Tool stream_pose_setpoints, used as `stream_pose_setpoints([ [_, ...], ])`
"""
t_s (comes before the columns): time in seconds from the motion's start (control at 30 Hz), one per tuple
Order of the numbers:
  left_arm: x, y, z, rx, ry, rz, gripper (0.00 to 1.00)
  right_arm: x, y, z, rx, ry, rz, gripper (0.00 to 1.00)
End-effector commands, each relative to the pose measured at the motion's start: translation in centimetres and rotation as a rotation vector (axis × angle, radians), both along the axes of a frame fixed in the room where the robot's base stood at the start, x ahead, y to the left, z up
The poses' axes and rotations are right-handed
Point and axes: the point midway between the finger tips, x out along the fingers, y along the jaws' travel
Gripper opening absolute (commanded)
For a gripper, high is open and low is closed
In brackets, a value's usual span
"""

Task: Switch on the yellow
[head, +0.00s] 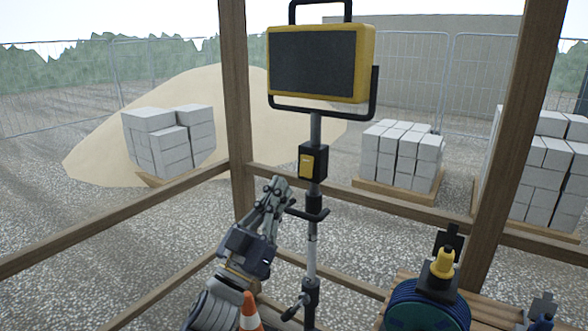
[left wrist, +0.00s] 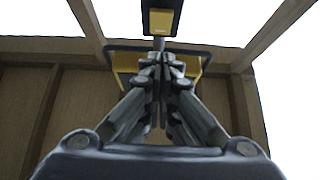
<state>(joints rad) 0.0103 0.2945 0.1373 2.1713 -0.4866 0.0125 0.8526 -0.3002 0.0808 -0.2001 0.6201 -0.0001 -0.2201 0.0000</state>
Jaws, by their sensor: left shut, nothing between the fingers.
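A yellow-framed work light (head: 318,62) with a dark panel stands on a grey pole. Below it, a black switch box (head: 319,150) on the pole carries a yellow rocker switch (head: 307,166). The switch also shows at the top of the left wrist view (left wrist: 160,22), with the lamp's yellow frame (left wrist: 125,62) beyond my fingers. My left gripper (head: 275,184) is shut and empty. Its tips are just below and left of the switch in the head view, apparently apart from it. I cannot tell whether the switch is on; the lamp panel looks dark. My right gripper is not in view.
Wooden posts (head: 237,110) and rails (head: 110,220) frame the open hut side. An orange-and-white cone (head: 250,312) stands low beside my left arm. A blue reel (head: 425,308) and a yellow-topped item (head: 443,263) are at lower right. Block stacks (head: 168,140) stand outside.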

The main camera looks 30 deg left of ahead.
Motion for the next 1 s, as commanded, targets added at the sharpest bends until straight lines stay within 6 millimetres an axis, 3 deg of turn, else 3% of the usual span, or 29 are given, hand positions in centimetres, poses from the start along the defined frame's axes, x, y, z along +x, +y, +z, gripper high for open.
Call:
stream_pose_setpoints([
  [0.03,0.9,0.0,1.3,0.0,-0.002,0.0,0.0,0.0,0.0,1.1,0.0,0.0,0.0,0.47],
  [0.1,2.1,-0.1,2.2,0.0,-0.002,0.0,0.0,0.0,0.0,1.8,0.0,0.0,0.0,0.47],
  [0.4,5.3,-0.4,0.8,-0.002,0.001,0.001,0.0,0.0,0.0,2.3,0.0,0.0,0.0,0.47],
  [0.87,5.7,-0.5,0.6,0.0,0.0,0.0,0.0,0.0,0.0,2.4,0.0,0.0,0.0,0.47],
  [1.0,5.9,-0.5,0.2,-0.002,-0.012,0.001,0.0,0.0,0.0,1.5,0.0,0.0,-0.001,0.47],
])
